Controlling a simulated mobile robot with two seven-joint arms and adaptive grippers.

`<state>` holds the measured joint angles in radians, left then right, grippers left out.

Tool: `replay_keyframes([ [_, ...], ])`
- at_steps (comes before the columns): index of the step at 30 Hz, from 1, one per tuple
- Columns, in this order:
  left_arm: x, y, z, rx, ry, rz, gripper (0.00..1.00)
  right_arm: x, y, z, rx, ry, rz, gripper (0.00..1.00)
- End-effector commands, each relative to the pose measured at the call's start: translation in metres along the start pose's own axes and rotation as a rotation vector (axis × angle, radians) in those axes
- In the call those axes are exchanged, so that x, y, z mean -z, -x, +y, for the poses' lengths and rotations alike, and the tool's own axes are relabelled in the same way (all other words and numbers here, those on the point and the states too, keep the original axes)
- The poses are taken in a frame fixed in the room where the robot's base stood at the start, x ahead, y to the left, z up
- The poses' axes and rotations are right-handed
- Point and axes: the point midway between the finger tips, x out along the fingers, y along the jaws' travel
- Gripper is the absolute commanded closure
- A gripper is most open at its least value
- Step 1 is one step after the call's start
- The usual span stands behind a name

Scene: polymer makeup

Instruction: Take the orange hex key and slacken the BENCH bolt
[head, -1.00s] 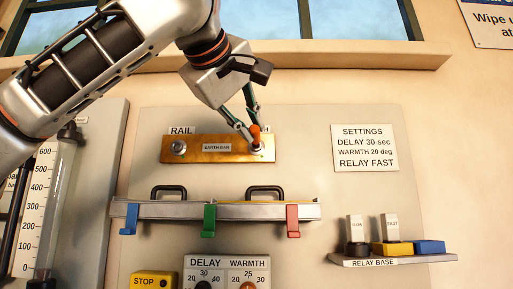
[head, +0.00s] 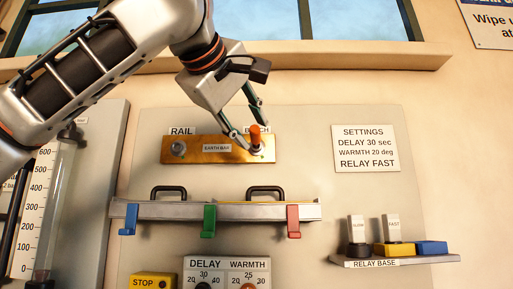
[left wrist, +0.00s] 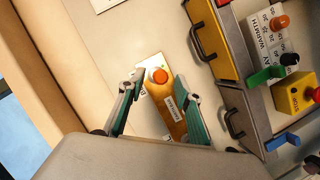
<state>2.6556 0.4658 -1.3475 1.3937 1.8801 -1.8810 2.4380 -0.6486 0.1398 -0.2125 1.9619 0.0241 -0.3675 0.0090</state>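The orange hex key (head: 257,134) sits at the BENCH bolt (head: 256,150), on the right end of the brass earth bar (head: 205,142). The RAIL bolt (head: 179,149) is at the bar's left end. My left gripper (head: 248,124) is at the key, with its fingers spread apart. In the left wrist view, the orange key (left wrist: 160,76) shows between the open fingertips of the gripper (left wrist: 159,77), with a gap on each side. The key hides part of the BENCH label and bolt. My right gripper is not in view.
Below the bar, a rail (head: 170,210) with black handles carries blue, green and red clips. A relay base shelf (head: 395,261) with blocks is at lower right. A settings card (head: 365,148) hangs right of the bar. The panel between card and bar is clear.

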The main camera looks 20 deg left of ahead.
Motion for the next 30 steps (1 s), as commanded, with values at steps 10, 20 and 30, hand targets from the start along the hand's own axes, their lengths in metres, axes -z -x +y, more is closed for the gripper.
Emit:
replay_keyframes([
  [10,0.000,0.022,0.002,-0.005,-0.001,0.001,0.66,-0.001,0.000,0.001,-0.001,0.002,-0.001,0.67],
  [20,0.001,0.088,0.001,-0.004,-0.001,0.003,0.66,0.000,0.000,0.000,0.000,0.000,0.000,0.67],
  [30,0.000,0.119,0.000,0.000,0.000,0.000,0.66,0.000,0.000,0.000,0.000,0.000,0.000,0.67],
])
